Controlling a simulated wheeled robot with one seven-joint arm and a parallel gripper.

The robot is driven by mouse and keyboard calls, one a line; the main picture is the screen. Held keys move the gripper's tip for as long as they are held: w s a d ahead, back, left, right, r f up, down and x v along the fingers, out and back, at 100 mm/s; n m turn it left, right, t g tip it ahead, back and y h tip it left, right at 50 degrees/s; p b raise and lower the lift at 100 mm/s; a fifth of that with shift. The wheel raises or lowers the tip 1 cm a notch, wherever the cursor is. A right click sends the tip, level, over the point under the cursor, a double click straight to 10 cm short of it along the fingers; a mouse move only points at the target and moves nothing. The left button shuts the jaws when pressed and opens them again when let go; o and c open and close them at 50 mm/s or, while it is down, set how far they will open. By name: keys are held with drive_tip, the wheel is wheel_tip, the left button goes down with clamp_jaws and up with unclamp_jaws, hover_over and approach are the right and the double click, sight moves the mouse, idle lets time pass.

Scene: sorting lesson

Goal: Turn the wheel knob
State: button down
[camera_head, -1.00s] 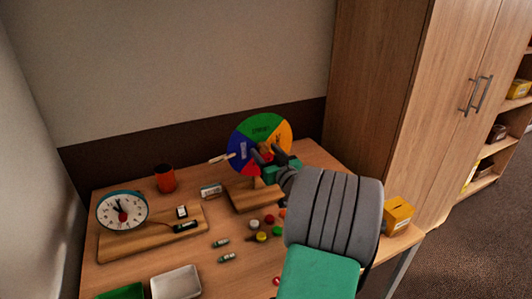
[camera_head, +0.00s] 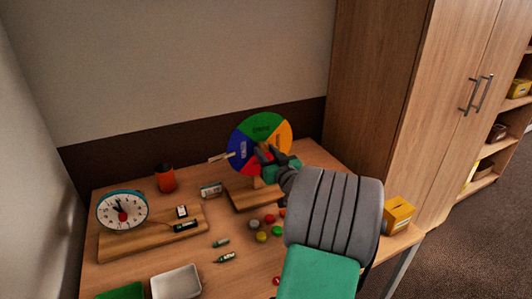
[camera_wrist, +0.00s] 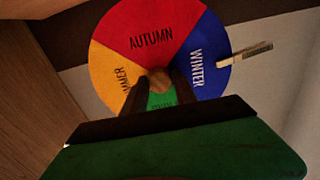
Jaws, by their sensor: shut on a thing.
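The season wheel (camera_head: 263,126) stands upright on a wooden base (camera_head: 238,197) toward the back of the table. It has green, blue, orange and red sectors. In the wrist view the wheel (camera_wrist: 150,35) shows AUTUMN on red at the top, WINTER on blue at right and green at the bottom. The round wooden knob (camera_wrist: 158,79) is at its centre. My gripper (camera_head: 268,153) is in front of the wheel's centre. In the wrist view my gripper (camera_wrist: 158,88) has its two dark fingers on either side of the knob, shut on it.
A light pointer (camera_head: 221,157) sticks out at the wheel's left edge. A yellow box (camera_head: 398,214) stands at right, near a tall cabinet (camera_head: 395,90).

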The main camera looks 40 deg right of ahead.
drive_tip(key=m, duration=0.8)
drive_tip(key=shift+a+r+p, duration=0.1)
drive_tip(key=shift+p, duration=0.3)
drive_tip(key=m+p, duration=0.2)
drive_tip(key=m, duration=0.3)
drive_tip(key=shift+r+m, duration=0.1)
drive_tip(key=shift+m, duration=0.3)
drive_tip(key=shift+m+p, duration=1.25)
drive_tip(key=shift+m, duration=0.65)
drive_tip(key=c, duration=1)
unclamp_jaws()
